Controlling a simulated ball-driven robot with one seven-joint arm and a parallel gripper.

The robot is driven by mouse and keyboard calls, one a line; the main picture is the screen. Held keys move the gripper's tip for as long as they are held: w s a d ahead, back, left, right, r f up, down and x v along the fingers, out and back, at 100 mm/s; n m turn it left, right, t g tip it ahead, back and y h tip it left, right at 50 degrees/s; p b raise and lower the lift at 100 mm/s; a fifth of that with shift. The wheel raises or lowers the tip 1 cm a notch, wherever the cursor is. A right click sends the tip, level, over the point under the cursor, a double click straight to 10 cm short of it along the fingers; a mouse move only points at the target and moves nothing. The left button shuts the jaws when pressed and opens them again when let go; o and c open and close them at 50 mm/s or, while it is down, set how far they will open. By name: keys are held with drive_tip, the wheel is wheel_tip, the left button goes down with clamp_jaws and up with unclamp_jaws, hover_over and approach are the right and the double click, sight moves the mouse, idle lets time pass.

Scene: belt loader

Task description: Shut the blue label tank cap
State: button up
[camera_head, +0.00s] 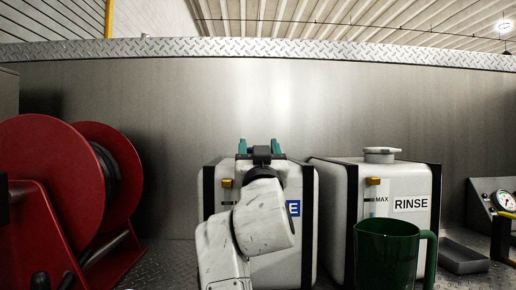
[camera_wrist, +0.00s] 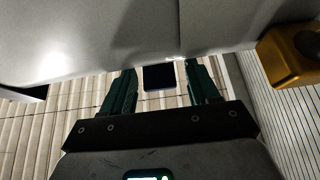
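The white tank with the blue label (camera_head: 293,208) stands in the middle of the head view, mostly hidden behind my arm. Only the label's right end shows, with a letter "E". My gripper (camera_head: 259,147) is in front of the tank at about the height of its top. Its two green fingers are apart, also in the wrist view (camera_wrist: 160,88), with no object clearly held. This tank's cap cannot be made out; my gripper and arm cover that area in the head view. A pale tank surface (camera_wrist: 130,30) fills the top of the wrist view.
The RINSE tank (camera_head: 410,225) with a grey cap (camera_head: 381,155) stands to the right. A green jug (camera_head: 385,255) stands before it. A red hose reel (camera_head: 50,180) is at left. A grey tray (camera_head: 463,258) and a gauge (camera_head: 505,200) are at right. A metal wall rises behind.

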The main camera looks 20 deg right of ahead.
drive_tip(key=shift+s+r, duration=0.1)
drive_tip(key=shift+r, duration=0.05)
drive_tip(key=v, duration=1.1)
idle(0.3)
